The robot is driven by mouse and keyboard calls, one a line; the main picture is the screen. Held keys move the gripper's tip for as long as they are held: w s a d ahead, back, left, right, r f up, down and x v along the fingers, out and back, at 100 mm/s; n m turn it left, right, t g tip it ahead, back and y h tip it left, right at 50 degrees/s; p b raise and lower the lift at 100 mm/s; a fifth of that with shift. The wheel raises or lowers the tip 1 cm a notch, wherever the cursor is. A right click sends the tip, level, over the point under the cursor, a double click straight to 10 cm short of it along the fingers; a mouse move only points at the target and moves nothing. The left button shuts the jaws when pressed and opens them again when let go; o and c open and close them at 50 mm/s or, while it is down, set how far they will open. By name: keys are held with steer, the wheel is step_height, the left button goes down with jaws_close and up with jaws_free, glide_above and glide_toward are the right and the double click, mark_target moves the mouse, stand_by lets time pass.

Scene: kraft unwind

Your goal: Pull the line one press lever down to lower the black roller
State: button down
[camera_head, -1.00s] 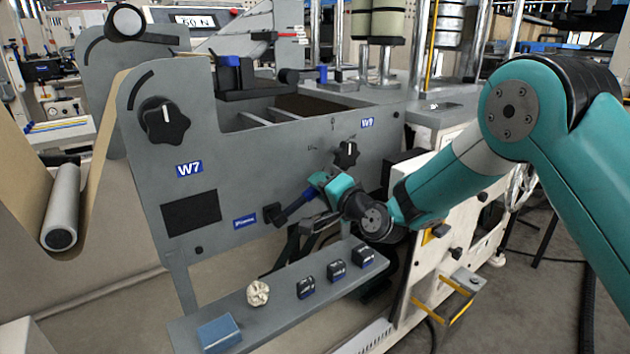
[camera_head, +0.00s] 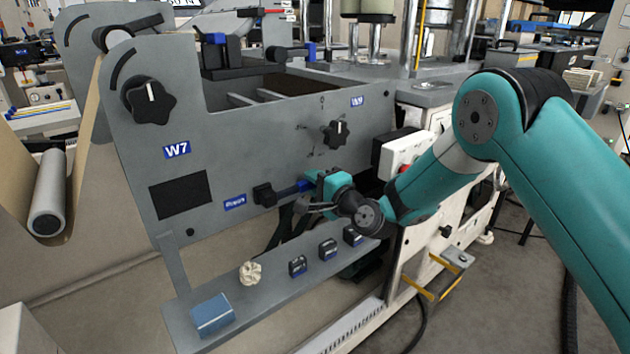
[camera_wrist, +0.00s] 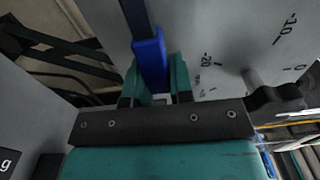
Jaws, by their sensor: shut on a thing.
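The press lever (camera_head: 287,190) is a dark bar with a blue grip on a black pivot block, low on the grey machine panel. It points right and slightly up in the head view. My teal gripper (camera_head: 311,185) is at its outer end. In the wrist view the blue grip (camera_wrist: 150,62) lies between the fingers of my gripper (camera_wrist: 154,76), which is shut on it. I cannot pick out the black roller for certain; the fingertips are partly hidden in the head view.
A black star knob (camera_head: 336,134) sits above the lever, and another knob (camera_head: 149,101) at upper left. Below, a grey shelf (camera_head: 275,287) carries a blue block (camera_head: 213,315), a crumpled pale lump (camera_head: 250,273) and several small dark blocks. A white control box (camera_head: 402,152) is close behind my arm.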

steer(key=shift+d+f, duration=0.1)
steer(key=c, duration=1)
jaws_free()
steer(key=b+v, duration=0.9)
steer(key=v, duration=0.8)
steer(key=shift+s+b, duration=0.15)
steer(key=shift+b, duration=0.25)
